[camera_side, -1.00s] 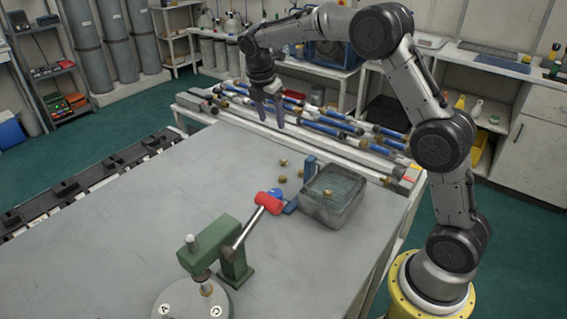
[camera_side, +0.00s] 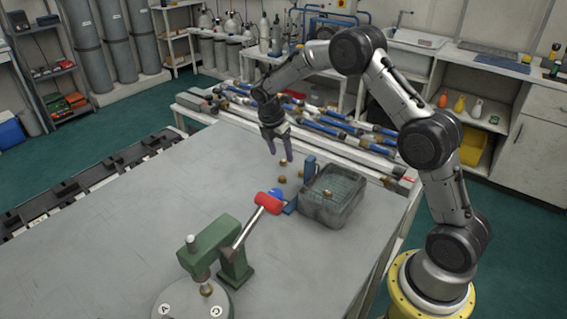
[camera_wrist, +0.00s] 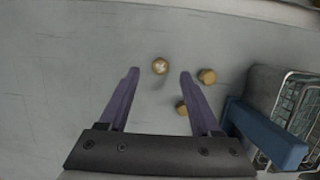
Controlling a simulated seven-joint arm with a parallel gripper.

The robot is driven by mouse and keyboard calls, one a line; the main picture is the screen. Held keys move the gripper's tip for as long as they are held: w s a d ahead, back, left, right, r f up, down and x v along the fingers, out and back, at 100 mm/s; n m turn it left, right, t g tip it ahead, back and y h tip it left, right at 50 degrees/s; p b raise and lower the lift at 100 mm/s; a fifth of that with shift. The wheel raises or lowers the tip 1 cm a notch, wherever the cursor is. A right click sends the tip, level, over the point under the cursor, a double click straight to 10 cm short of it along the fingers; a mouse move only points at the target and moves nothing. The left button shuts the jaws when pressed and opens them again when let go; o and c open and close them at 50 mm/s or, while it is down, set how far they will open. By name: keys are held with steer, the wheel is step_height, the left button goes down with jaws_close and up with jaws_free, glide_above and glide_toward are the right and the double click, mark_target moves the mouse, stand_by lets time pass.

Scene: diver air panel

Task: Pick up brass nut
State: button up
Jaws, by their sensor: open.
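Several small brass nuts lie on the grey table near the wire basket. In the side view, brass nuts (camera_side: 282,180) show just below my fingertips. My gripper (camera_side: 280,158) points down above them, open and empty; its purple fingers also show in the wrist view (camera_wrist: 160,75).
A green press (camera_side: 215,245) with a red-handled lever (camera_side: 268,203) stands nearer. Racked blue-and-black tubes (camera_side: 320,128) line the far edge. The left table is clear.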

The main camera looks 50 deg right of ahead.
mark_target(283, 162)
steer(key=shift+x, duration=1.35)
jaws_close()
